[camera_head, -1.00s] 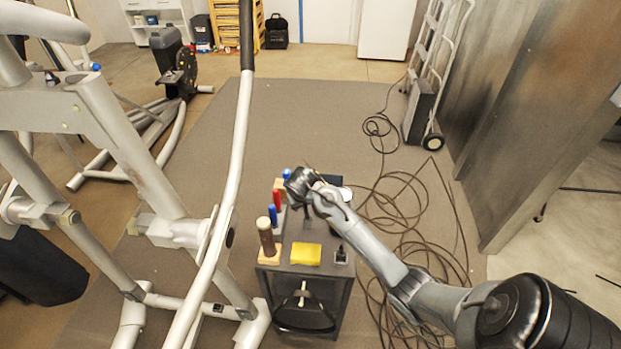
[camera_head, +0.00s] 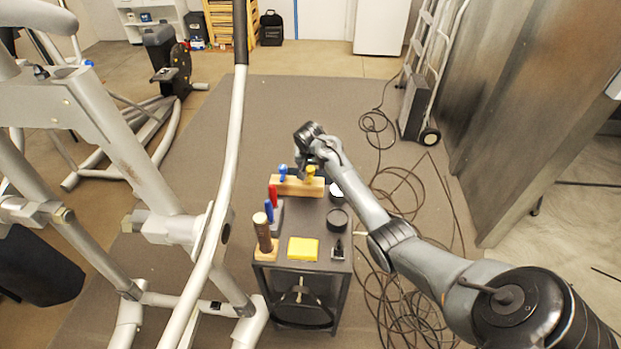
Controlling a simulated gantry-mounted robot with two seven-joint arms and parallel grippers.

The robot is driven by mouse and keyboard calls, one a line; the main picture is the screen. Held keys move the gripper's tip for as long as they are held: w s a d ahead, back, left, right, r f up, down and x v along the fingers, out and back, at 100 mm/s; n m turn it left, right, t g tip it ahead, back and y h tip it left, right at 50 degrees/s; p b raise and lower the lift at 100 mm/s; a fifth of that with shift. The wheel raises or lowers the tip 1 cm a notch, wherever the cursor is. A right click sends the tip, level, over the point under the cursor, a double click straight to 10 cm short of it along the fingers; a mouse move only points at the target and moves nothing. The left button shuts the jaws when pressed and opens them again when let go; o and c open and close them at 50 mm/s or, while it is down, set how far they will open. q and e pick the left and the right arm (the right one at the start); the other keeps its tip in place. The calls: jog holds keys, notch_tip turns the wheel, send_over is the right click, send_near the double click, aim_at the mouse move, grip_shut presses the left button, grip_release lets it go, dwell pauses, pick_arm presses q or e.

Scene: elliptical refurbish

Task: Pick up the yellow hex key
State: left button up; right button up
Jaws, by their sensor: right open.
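The yellow hex key (camera_head: 311,171) stands in a light wooden block (camera_head: 296,188) at the far end of the small dark cart. Only its yellow handle shows, at the right part of the block. My right gripper (camera_head: 309,164) is open, right at the yellow handle on its far side. I cannot tell whether they touch. The fingers are small and partly hidden by the wrist. A blue-handled tool (camera_head: 283,173) stands in the same block, just left of the gripper. My left gripper is not in view.
The cart top (camera_head: 307,220) also holds red (camera_head: 273,193) and blue (camera_head: 269,210) handles, a brown cylinder (camera_head: 262,232), a yellow pad (camera_head: 303,248) and a dark round container (camera_head: 337,219). The elliptical frame (camera_head: 218,220) rises close at left. Cables lie on the floor at right.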

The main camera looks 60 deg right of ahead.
aim_at(310, 170)
jog(key=shift+a+b+x, duration=0.2)
jog(key=shift+b+x, duration=0.35)
jog(key=shift+x, duration=2)
jog(key=shift+w, duration=0.1)
jog(key=shift+c, duration=0.4)
grip_shut()
